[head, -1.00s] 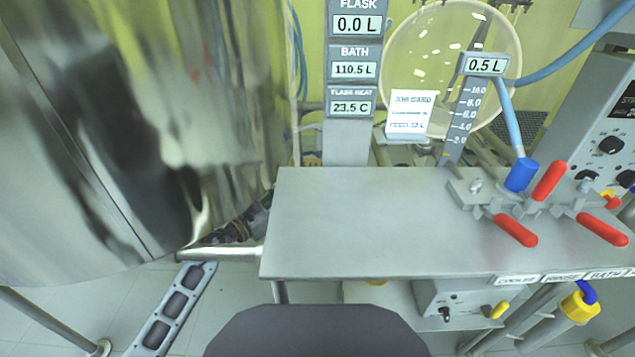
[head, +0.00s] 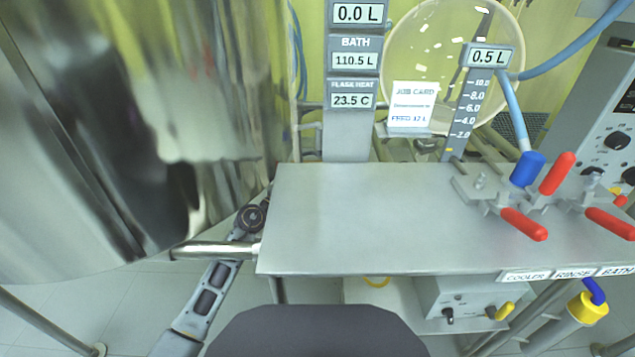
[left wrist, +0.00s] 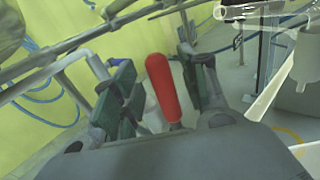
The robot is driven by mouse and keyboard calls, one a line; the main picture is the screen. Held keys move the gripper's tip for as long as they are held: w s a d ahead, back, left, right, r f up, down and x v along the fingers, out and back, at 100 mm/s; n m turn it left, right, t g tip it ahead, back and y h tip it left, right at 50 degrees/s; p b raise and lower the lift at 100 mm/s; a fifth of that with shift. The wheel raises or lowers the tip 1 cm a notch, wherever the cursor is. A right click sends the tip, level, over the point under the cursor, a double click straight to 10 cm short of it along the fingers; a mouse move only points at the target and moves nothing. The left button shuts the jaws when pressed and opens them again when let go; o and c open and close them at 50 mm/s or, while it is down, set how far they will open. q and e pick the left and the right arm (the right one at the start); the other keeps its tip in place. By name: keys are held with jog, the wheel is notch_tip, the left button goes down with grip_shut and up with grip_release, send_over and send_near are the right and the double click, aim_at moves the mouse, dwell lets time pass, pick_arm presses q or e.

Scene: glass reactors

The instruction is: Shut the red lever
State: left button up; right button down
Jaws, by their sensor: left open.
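In the left wrist view a red lever handle (left wrist: 163,90) stands nearly upright between the two fingers of my left gripper (left wrist: 158,75). The gripper is open, with a dark green-padded finger on each side of the handle. I cannot tell whether either finger touches it. The lever's lower end is hidden by the gripper body. In the head view my left arm reaches up beside the large steel vessel, and its gripper is hidden. Red-handled clamps (head: 557,173) stand on the bench at the right, far from that arm. My right gripper is not in view.
The steel vessel (head: 110,130) fills the left of the head view. The grey bench top (head: 370,220) is bare at its left and middle. A blue hose (head: 513,115) and display panels (head: 352,60) stand behind it. A rail (left wrist: 120,22) crosses above the gripper.

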pick_arm(q)
jog(key=shift+x, duration=1)
jog(key=shift+c, duration=0.3)
grip_shut()
